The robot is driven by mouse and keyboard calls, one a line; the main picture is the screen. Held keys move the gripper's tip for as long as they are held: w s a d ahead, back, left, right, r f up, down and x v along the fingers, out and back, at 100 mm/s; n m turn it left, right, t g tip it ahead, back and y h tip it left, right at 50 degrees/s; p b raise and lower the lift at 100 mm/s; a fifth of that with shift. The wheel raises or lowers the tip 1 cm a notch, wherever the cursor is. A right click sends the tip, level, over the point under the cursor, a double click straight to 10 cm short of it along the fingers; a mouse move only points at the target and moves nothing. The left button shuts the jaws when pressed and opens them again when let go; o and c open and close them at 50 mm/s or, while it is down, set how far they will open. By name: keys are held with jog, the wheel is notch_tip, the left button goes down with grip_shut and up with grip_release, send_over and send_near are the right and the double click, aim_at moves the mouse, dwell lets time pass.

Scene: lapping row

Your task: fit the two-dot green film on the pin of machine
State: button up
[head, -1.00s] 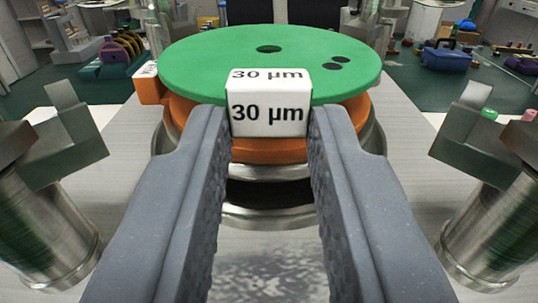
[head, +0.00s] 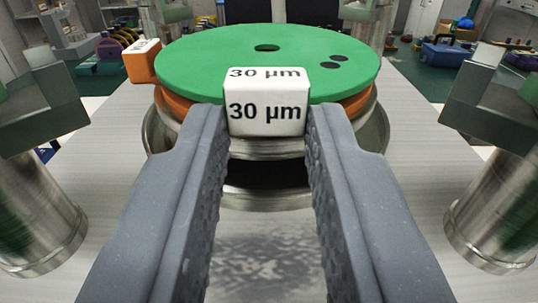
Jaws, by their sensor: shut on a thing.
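The green film (head: 200,68) is a flat disc with two black dots (head: 334,62) at its right and a dark hole (head: 267,48) near its centre. My gripper (head: 266,118) is shut on its white tab (head: 266,105), marked "30 µm". The film is held roughly level over an orange disc (head: 350,101) on the machine's round steel base (head: 150,130). I cannot tell whether green and orange touch. No pin shows in the hole; the film hides the middle of the machine.
An orange tab (head: 140,65) sticks out at the left. Steel posts with blocks stand left (head: 40,215) and right (head: 495,220) of my gripper. The grey bench top (head: 425,120) around the base is mostly clear. A blue box (head: 445,54) lies farther back.

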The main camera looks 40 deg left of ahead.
jog(key=shift+f, duration=0.3)
jog(key=o, duration=1)
jog(key=shift+o, duration=0.2)
jog(key=shift+s, duration=0.1)
jog(key=b+v, duration=0.2)
jog(key=v, duration=1.1)
jog(key=shift+s+d, duration=0.2)
jog(key=shift+d, duration=0.05)
